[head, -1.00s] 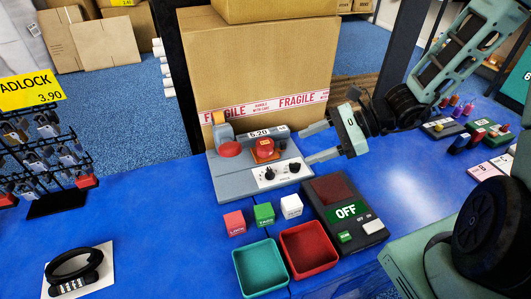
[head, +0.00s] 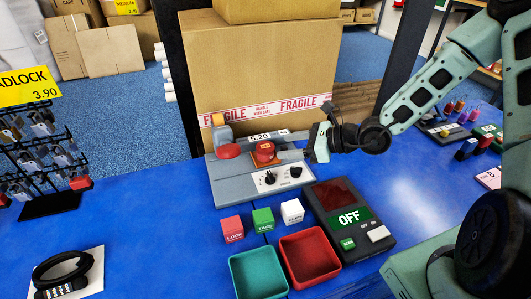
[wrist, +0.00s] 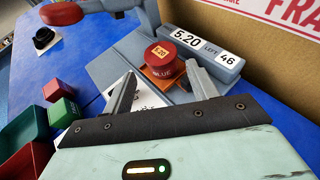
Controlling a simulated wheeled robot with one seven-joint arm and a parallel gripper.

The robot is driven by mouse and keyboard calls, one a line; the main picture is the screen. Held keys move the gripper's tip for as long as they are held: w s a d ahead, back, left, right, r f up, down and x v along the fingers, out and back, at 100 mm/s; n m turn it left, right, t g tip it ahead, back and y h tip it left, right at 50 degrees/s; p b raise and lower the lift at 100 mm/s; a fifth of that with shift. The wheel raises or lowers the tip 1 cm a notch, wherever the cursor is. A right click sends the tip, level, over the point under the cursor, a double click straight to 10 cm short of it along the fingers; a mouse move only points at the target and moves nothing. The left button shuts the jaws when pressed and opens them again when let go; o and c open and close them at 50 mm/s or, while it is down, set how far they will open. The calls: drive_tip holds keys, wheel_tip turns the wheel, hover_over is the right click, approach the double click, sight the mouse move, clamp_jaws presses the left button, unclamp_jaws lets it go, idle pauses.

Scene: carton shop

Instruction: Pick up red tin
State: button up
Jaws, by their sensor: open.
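The red tin (head: 264,150) stands upright on a small orange pad on the grey counter device (head: 222,180). In the wrist view the red tin (wrist: 160,60) has a yellow 4.20 label on its top and the word BLUE on its side. My gripper (head: 286,150) is just to the right of the tin in the head view, pointing left at it. In the wrist view my gripper (wrist: 162,80) is open, with the tin just beyond and between its two fingertips. I cannot tell whether a finger touches it.
A grey price block (wrist: 205,45) reading 5.20 stands right behind the tin. A large carton (head: 260,70) rises behind the device.

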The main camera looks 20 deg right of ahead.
sight(268, 147)
drive_tip(key=shift+x, duration=3.05)
drive_tip(key=shift+r, duration=0.1)
drive_tip(key=c, duration=0.9)
drive_tip(key=shift+o, duration=0.2)
drive_tip(key=shift+r, duration=0.1)
